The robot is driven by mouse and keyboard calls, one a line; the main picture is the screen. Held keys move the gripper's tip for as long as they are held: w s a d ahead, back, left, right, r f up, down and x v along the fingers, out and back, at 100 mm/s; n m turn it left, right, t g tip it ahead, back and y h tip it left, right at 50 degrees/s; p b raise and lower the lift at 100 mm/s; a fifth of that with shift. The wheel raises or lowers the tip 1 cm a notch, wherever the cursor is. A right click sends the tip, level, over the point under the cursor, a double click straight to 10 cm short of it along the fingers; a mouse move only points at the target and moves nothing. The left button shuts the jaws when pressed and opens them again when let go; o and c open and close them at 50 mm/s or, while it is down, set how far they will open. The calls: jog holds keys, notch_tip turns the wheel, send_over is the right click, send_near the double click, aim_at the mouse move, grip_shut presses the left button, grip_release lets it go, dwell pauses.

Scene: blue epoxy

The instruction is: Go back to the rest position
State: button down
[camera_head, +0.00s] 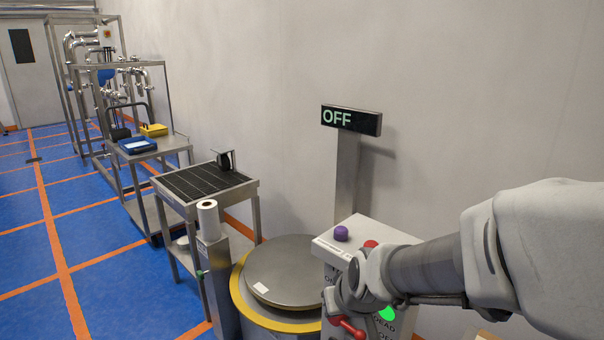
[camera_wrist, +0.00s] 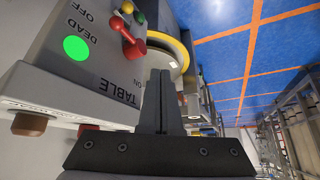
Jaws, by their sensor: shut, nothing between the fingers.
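My gripper (camera_wrist: 160,100) is shut and empty, its two dark fingers together in the middle of the wrist view. In the head view my gripper (camera_head: 343,293) is in front of the control box (camera_head: 335,246) and covers part of it. In the wrist view the box (camera_wrist: 60,88) lies left of the fingers, with a green light (camera_wrist: 76,48) and a red lever (camera_wrist: 127,36). The lever (camera_head: 347,326) also shows in the head view, just below the gripper. I cannot tell whether the fingers touch the box.
A round metal turntable (camera_head: 290,262) with a yellow rim stands left of the box. A display reading OFF (camera_head: 351,120) rises behind it. A bench (camera_head: 198,182), a paper roll (camera_head: 208,218) and a cart (camera_head: 140,155) are further left. Blue floor (camera_head: 110,290) is open at left.

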jog(key=s+d+r+m+h, duration=0.1)
jog(key=s+d+r, duration=0.35)
jog(key=s, duration=0.35)
jog(key=s+d+r+m+h, duration=0.1)
jog(key=s+d+r, duration=0.2)
jog(key=s+r, duration=0.35)
notch_tip(320, 180, up, 19)
jog(key=s+p, duration=0.1)
jog(key=p, duration=1.9)
jog(key=shift+s+d+g, duration=0.25)
jog(key=shift+g, duration=0.15)
